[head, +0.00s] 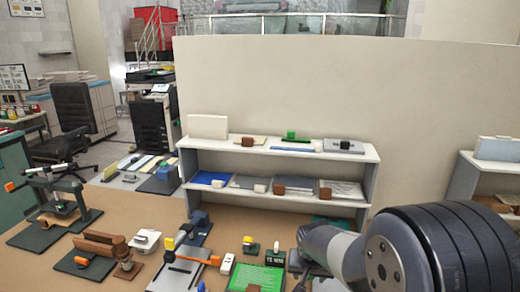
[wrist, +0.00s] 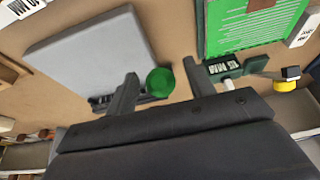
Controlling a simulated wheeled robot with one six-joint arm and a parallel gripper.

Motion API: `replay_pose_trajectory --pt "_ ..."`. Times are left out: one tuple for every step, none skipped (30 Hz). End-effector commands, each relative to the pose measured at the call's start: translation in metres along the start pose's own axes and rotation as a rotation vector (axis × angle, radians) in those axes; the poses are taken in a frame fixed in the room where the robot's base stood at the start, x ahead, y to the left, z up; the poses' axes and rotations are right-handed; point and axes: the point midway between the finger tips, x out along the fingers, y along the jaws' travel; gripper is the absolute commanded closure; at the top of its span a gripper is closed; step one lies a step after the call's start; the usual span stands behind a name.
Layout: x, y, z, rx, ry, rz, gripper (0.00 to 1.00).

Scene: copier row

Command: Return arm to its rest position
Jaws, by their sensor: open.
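My arm (head: 400,250) reaches in from the lower right in the head view, out over the brown work table (head: 225,222). In the wrist view my gripper (wrist: 160,69) has its two dark fingers spread apart. A round green knob (wrist: 161,82) shows in the gap between the fingers, nearer the left one. I see no contact with either finger, and its distance from them is unclear. In the head view my gripper's fingers are mostly hidden by the arm and the picture's lower edge.
A two-tier white shelf (head: 280,150) with stacked items stands behind the table. A green board (head: 258,278), which also shows in the wrist view (wrist: 245,25), lies left of my arm. A grey flat slab (wrist: 90,50) and a black-and-yellow stamp (wrist: 288,80) lie nearby.

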Motion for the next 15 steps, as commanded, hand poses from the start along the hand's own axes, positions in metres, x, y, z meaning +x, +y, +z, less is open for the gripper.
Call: replay_pose_trajectory --pt "0.015 0.000 0.002 0.001 -0.001 0.001 0.49" --pt "0.021 0.000 0.002 0.001 -0.001 0.001 0.49" --pt "0.005 0.000 -0.009 0.002 0.002 0.000 0.49" --pt "0.002 0.000 -0.013 0.002 0.002 0.000 0.49" --pt "0.001 0.000 -0.017 0.002 0.002 0.000 0.49" --pt "-0.001 0.000 -0.021 0.001 0.001 0.000 0.49" --pt "-0.002 0.000 -0.026 0.001 0.001 0.000 0.49" --pt "-0.003 0.000 -0.030 0.001 0.001 0.000 0.49" --pt "-0.004 0.000 -0.035 0.001 -0.001 0.001 0.49" --pt "-0.005 0.000 -0.040 0.001 0.000 0.000 0.49" --pt "-0.005 0.000 -0.044 0.001 0.000 0.001 0.49" --pt "-0.005 0.000 -0.050 0.001 -0.001 0.001 0.49" --pt "-0.005 0.000 -0.055 0.001 0.000 0.001 0.49" --pt "-0.005 0.001 -0.060 0.001 0.000 0.001 0.49" --pt "-0.005 0.001 -0.066 0.001 0.000 0.001 0.49"
